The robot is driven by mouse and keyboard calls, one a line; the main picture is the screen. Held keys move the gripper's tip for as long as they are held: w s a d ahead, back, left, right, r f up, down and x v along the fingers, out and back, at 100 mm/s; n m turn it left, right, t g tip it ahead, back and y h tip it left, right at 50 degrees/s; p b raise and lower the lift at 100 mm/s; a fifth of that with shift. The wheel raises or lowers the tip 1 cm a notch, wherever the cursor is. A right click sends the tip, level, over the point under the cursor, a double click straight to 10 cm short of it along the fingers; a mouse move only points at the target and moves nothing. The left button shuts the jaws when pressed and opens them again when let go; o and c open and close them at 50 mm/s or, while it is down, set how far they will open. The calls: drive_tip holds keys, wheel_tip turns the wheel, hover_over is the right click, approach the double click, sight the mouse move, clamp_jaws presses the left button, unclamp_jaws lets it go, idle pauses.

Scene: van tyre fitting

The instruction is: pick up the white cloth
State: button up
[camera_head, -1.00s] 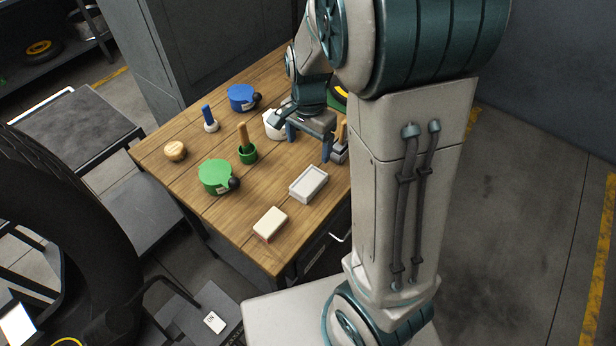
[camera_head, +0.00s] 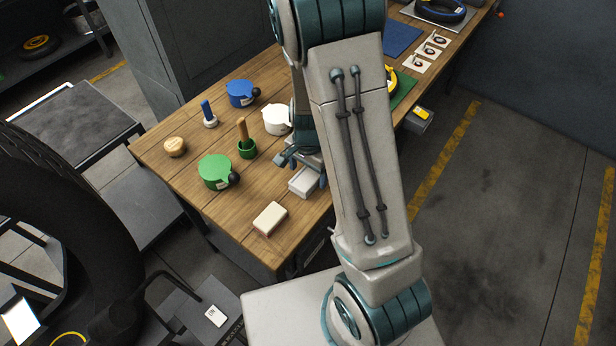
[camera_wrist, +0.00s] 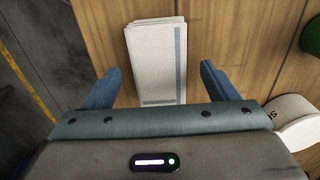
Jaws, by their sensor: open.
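The white cloth (camera_wrist: 155,50) is a flat folded rectangle with blue-grey stripes, lying on the wooden bench in the wrist view. It also shows in the head view (camera_head: 303,182), partly hidden by my gripper and arm. My gripper (camera_wrist: 162,70) is open and empty. Its two blue fingers appear on either side of the cloth, with the cloth's near end hidden behind the gripper body. In the head view my gripper (camera_head: 306,168) is over the cloth. I cannot tell its exact height.
A white pot (camera_head: 276,119) stands close behind my gripper. A green pot (camera_head: 214,171), a green cup (camera_head: 247,150) with a wooden handle and a blue pot (camera_head: 240,93) stand further left. A cream block (camera_head: 270,218) lies near the front edge.

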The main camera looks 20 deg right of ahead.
sight(308, 176)
drive_tip(key=shift+f, duration=0.35)
drive_tip(key=shift+c, duration=0.3)
drive_tip(key=c, duration=1)
drive_tip(key=shift+r, duration=0.15)
wheel_tip(308, 176, up, 10)
drive_tip(key=shift+o, duration=0.9)
drive_tip(key=shift+c, duration=0.6)
